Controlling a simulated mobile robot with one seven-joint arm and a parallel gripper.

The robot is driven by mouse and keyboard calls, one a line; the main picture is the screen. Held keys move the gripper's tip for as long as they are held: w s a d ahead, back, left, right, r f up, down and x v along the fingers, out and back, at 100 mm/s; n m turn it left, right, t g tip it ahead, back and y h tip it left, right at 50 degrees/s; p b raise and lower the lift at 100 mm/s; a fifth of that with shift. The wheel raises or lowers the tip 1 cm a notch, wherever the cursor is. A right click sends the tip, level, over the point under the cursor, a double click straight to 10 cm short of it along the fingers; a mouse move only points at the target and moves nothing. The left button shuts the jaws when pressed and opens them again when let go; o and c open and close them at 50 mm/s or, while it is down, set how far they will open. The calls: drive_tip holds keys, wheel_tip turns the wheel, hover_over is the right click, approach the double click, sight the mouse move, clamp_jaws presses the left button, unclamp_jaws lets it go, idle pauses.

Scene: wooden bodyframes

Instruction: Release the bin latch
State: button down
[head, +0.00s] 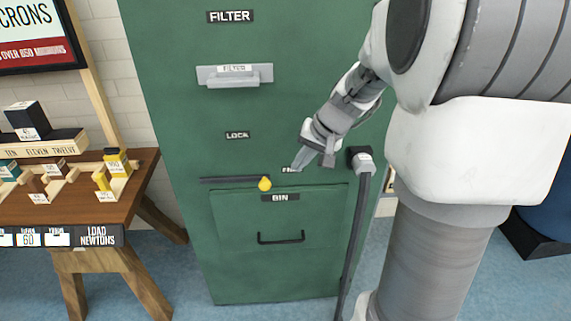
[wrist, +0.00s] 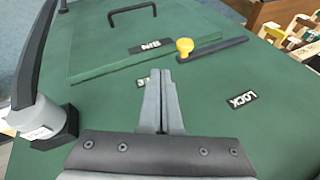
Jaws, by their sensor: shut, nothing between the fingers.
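The bin latch is a dark horizontal bar (head: 226,180) on the green cabinet, with a yellow knob (head: 264,184) at its right end. It lies along the top edge of the bin door (head: 235,220). In the wrist view the bar (wrist: 220,48) and knob (wrist: 184,46) are ahead and right of the fingers. My gripper (head: 297,166) is shut and empty, right of and slightly above the knob, apart from it. It also shows in the wrist view (wrist: 161,76). A small label (head: 288,169) beside the fingertips is partly hidden. The LOCK label (head: 237,135) is above the bar.
A dark upright bar (head: 354,235) with a pale mount (head: 362,160) stands close right of my gripper. The bin door has a black handle (head: 281,238). A filter handle (head: 235,76) juts out higher up. A wooden table (head: 125,195) with blocks stands left.

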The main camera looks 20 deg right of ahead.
drive_tip(key=s+d+r, duration=0.1)
drive_tip(key=d, duration=0.1)
drive_tip(key=s+d+r, duration=0.1)
drive_tip(key=s+d, duration=0.1)
drive_tip(key=shift+s+r+p, duration=0.15)
drive_tip(key=shift+p, duration=0.25)
